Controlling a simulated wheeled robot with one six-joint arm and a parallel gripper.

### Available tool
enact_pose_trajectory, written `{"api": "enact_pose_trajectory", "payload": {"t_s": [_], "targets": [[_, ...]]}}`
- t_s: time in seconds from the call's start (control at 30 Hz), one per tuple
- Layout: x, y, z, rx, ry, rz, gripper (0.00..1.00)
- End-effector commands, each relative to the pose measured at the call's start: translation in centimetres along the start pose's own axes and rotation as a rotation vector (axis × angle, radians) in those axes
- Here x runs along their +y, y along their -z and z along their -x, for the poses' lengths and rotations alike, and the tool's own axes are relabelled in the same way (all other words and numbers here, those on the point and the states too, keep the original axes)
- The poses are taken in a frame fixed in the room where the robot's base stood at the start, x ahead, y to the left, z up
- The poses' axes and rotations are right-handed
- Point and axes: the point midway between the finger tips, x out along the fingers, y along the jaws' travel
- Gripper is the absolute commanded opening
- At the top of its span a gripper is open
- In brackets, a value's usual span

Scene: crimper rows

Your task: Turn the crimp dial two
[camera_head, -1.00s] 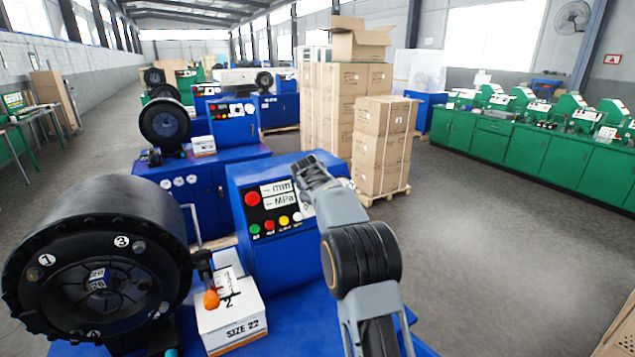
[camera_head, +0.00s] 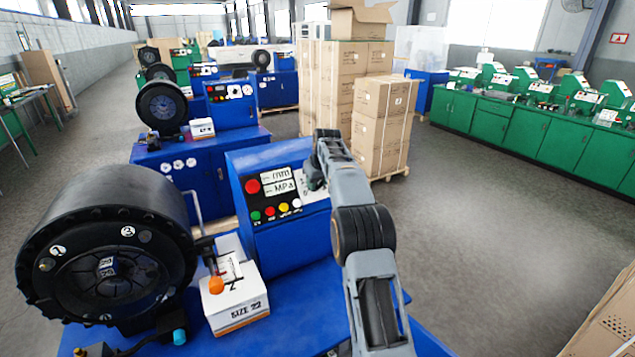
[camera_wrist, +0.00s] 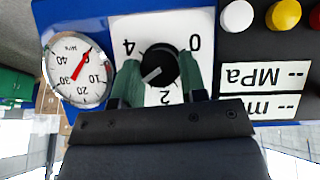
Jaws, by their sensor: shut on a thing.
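The crimp dial (camera_wrist: 168,58) is a black round knob with a white pointer line, on a white plate (camera_wrist: 122,27) marked 0, 2 and 4, seen upside down in the wrist view. The pointer line slants to the lower left, between the 2 and the 4. My gripper (camera_wrist: 158,72) is shut on the dial, one green finger on each side. In the head view my gripper (camera_head: 315,178) is at the right part of the blue control box (camera_head: 245,165); the dial itself is hidden there.
A pressure gauge (camera_wrist: 78,70) sits beside the dial. White and yellow buttons and mm and MPa labels (camera_wrist: 262,76) lie on the other side. A black crimper head (camera_head: 105,215) and a SIZE 22 box (camera_head: 237,312) stand at the left. Stacked cartons (camera_head: 380,110) stand behind.

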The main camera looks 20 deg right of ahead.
Motion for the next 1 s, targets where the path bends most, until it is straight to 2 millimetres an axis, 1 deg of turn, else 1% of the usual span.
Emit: {"api": "enact_pose_trajectory", "payload": {"t_s": [0.3,0.77,0.8,1.0], "targets": [[0.10,0.02,0.03,0.001,0.042,-0.063,0.15],[0.09,0.00,0.02,0.000,0.046,-0.069,0.15],[0.09,0.00,0.02,0.000,0.046,-0.069,0.43],[0.07,0.00,0.01,0.000,0.046,-0.068,0.62]]}}
